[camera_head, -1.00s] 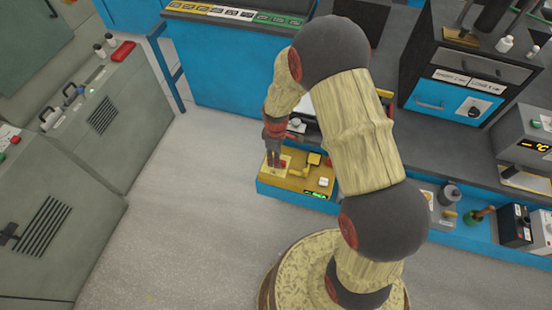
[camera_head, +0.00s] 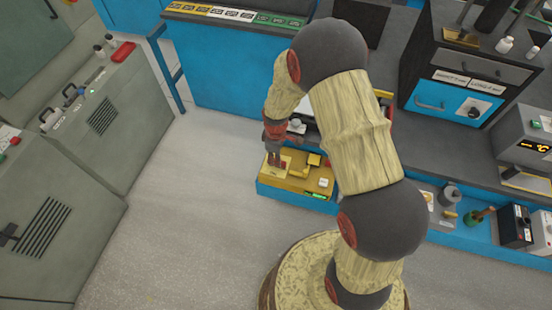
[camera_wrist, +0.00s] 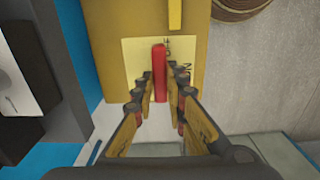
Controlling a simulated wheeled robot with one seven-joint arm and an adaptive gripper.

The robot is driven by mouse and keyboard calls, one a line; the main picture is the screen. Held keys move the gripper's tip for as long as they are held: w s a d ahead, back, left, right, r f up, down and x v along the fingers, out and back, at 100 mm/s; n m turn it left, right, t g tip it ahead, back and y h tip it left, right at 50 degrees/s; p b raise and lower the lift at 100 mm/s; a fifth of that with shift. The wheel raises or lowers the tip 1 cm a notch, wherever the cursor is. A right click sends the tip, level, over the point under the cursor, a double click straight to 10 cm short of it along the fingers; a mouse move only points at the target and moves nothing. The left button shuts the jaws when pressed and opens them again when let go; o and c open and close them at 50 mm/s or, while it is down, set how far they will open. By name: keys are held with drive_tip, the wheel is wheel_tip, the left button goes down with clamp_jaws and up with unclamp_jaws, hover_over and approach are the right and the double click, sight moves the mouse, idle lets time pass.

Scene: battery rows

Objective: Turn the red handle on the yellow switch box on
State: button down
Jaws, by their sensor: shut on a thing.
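The red handle (camera_wrist: 160,72) stands over a cream label (camera_wrist: 135,52) with dark lettering, partly hidden by the handle and fingers. My gripper (camera_wrist: 161,95) is shut on the red handle, with one finger at each side of it. In the head view my gripper (camera_head: 274,157) reaches down to the left part of the box. A small display (camera_head: 319,195) on the box front glows green.
A yellow lever (camera_head: 313,160) and a white button (camera_head: 323,183) are on the same box, right of my gripper. Grey cabinets (camera_head: 110,130) stand at the left. Open floor (camera_head: 190,220) lies between them and the box.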

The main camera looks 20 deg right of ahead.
drive_tip(key=shift+m, duration=0.3)
drive_tip(key=m, duration=0.3)
drive_tip(key=shift+m+p, duration=0.3)
drive_tip(key=shift+p, duration=0.1)
drive_tip(key=m, duration=0.4)
drive_tip(key=shift+m+p, duration=0.3)
drive_tip(key=m, duration=0.4)
drive_tip(key=shift+m, duration=0.3)
drive_tip(key=shift+m+p, duration=0.4)
drive_tip(key=shift+m, duration=1.8)
drive_tip(key=c, duration=1.8)
unclamp_jaws()
